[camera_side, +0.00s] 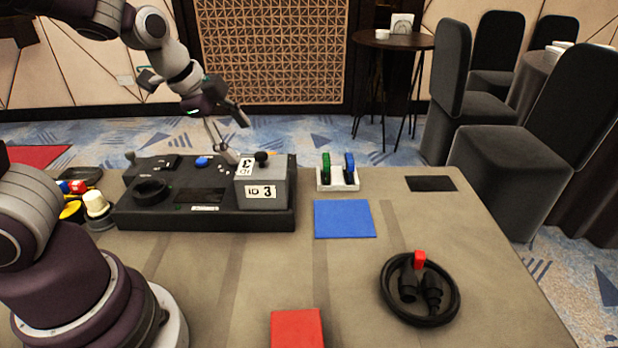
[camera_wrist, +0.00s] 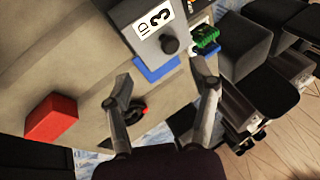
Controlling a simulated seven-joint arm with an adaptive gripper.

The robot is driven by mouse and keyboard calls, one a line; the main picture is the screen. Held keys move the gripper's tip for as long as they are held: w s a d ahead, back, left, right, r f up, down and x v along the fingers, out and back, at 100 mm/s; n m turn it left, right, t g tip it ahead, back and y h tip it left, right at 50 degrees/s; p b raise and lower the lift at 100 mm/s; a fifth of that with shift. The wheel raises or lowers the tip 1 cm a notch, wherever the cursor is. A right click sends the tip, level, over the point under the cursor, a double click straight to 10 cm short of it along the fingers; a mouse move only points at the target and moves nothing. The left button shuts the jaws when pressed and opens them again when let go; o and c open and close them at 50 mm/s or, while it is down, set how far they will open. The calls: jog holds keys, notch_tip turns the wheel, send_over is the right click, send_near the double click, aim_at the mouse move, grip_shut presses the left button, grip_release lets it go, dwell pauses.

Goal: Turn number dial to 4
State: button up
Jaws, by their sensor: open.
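A black console (camera_side: 215,219) stands on the table in the side view. A grey box (camera_side: 279,188) marked "ID 3" sits at its right end, with a round black knob (camera_side: 262,157) on top. In the wrist view the box (camera_wrist: 138,20) and its knob (camera_wrist: 170,45) show at the top. A larger black round part (camera_side: 151,191) is at the console's left. No numbered dial face can be made out. My gripper (camera_side: 232,136) is open and empty, tilted, above the console's back edge near the box. Its spread fingers (camera_wrist: 164,72) show in the wrist view, apart from the knob.
A holder (camera_side: 340,184) with green and blue pieces stands right of the console. A blue square (camera_side: 345,219), red block (camera_side: 297,329) and coiled black cable (camera_side: 420,312) lie on the table. Coloured buttons (camera_side: 97,205) are at the left. The table's middle front is mostly clear.

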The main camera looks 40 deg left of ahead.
jog(key=w+a+m+t+y, duration=0.1)
jog(key=w+a+m+y, duration=0.1)
jog(key=a+m+y, duration=0.4)
jog(key=w+a+r+m+t+y, duration=0.3)
jog(key=a+r+m, duration=0.3)
jog(key=r+m, duration=0.35)
jog(key=shift+m, duration=0.65)
jog(key=f, duration=2)
jog(key=shift+s+d, duration=0.1)
jog(key=shift+s, duration=0.15)
jog(key=shift+x, duration=1)
jog(key=shift+w+a+f, duration=0.3)
jog(key=shift+w+f, duration=0.05)
jog(key=shift+f, duration=0.05)
